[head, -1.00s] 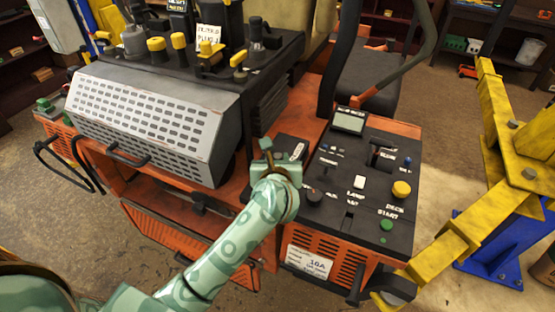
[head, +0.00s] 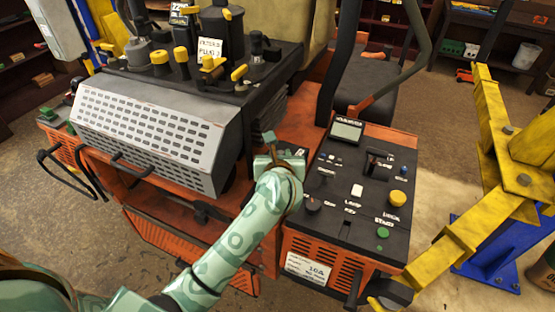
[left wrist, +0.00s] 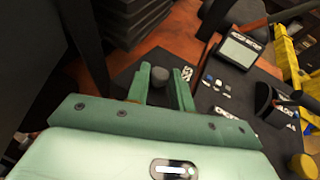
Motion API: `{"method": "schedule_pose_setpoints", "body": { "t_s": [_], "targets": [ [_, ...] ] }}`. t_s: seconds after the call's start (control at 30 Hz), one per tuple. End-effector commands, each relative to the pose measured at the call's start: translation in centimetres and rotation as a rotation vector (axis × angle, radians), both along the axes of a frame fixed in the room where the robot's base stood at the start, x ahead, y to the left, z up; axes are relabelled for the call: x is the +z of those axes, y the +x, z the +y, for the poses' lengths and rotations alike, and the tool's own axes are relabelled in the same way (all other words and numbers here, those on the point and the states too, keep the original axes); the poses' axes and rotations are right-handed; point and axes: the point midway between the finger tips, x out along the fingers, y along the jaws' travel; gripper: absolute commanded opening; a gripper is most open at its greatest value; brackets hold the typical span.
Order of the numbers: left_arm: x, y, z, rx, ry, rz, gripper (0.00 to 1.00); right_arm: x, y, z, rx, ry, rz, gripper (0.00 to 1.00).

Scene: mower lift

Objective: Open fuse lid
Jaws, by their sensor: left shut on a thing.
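The fuse lid (head: 293,155) is a small dark box top on the orange deck, left of the black control panel, partly hidden by my left arm in the head view. In the left wrist view, a grey round knob (left wrist: 160,76) stands between the green fingers of my left gripper (left wrist: 162,88), on a dark surface (left wrist: 124,78) with a white label beside it. My left gripper also shows in the head view (head: 269,147), at the lid. It is shut on the knob. Whether the lid is raised I cannot tell. My right gripper is not in view.
The control panel (head: 340,205) with a screen, levers and coloured buttons lies just right of the lid. A grey perforated cover (head: 150,125) and an engine block with yellow caps stand left. A yellow lift arm (head: 500,180) stands at the far right.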

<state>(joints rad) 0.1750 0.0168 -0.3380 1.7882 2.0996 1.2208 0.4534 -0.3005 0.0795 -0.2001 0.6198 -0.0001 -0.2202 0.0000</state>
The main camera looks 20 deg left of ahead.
Motion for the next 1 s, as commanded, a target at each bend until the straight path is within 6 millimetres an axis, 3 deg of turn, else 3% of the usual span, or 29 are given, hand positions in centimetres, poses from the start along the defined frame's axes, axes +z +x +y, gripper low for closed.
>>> {"method": "schedule_pose_setpoints", "body": {
  "t_s": [0.03,0.2,0.3,0.63,1.0],
  "targets": [
    [1.8,0.6,-0.1,0.0,0.001,0.027,0.0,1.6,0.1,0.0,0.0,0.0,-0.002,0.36],
    [3.1,1.9,-0.1,-0.001,0.005,0.155,0.0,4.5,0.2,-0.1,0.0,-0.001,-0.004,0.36],
    [3.4,2.6,-0.2,-0.001,0.008,0.217,0.0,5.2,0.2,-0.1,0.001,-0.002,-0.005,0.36],
    [3.8,4.0,-0.2,-0.002,0.01,0.235,0.0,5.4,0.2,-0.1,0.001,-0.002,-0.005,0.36],
    [3.9,4.2,-0.2,-0.002,0.009,0.234,0.0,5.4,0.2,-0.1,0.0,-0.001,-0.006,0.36]
  ]
}}
